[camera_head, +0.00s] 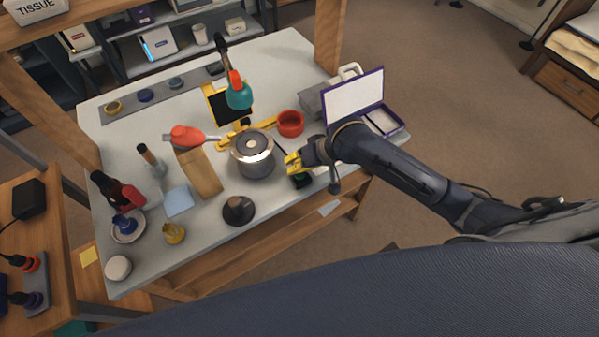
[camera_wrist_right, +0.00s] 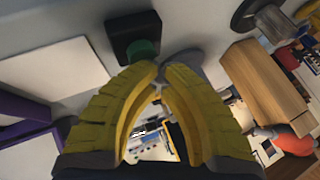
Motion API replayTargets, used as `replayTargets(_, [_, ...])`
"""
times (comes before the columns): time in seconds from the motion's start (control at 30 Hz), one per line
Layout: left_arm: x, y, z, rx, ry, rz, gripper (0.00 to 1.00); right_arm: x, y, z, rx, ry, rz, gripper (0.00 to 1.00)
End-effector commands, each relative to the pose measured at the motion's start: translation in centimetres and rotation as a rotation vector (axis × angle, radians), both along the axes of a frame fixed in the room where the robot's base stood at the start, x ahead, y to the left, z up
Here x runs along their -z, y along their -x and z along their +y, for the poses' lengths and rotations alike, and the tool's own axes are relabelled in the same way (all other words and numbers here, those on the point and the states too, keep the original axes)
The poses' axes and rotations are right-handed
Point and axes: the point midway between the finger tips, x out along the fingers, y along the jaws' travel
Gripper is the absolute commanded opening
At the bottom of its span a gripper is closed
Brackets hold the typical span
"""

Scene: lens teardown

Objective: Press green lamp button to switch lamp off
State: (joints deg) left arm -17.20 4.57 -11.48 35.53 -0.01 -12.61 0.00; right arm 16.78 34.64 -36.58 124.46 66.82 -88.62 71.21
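The green button (camera_wrist_right: 143,50) sits on a small black box (camera_wrist_right: 128,27) on the table. In the head view the green button (camera_head: 301,177) shows just below my right gripper (camera_head: 291,162). In the right wrist view my right gripper (camera_wrist_right: 160,72) has its two yellow fingers curved together, tips nearly meeting, with nothing seen held. The tips appear close beside the button; I cannot tell whether they touch it. A teal and orange lamp-like head (camera_head: 239,97) on a dark arm stands at the back; I cannot tell whether it is lit. My left gripper is not in view.
A silver lens barrel (camera_head: 253,157) stands left of my right gripper. A red ring-shaped cup (camera_head: 290,123) is behind it. A purple open case (camera_head: 354,97) lies to the right.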

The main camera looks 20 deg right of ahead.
Motion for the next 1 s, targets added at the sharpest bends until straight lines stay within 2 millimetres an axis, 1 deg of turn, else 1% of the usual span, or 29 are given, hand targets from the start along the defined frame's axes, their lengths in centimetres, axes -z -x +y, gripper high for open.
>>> replayTargets(0.13, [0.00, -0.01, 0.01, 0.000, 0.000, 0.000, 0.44, 0.30, 0.04, 0.01, 0.000, 0.000, 0.001, 0.00])
replayTargets(0.7, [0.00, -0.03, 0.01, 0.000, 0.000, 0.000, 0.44, 0.41, 0.09, 0.03, 0.000, -0.001, 0.002, 0.00])
replayTargets(1.0, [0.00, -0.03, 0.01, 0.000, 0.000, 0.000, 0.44, -0.24, 0.07, -0.02, -0.002, 0.001, 0.001, 0.00])
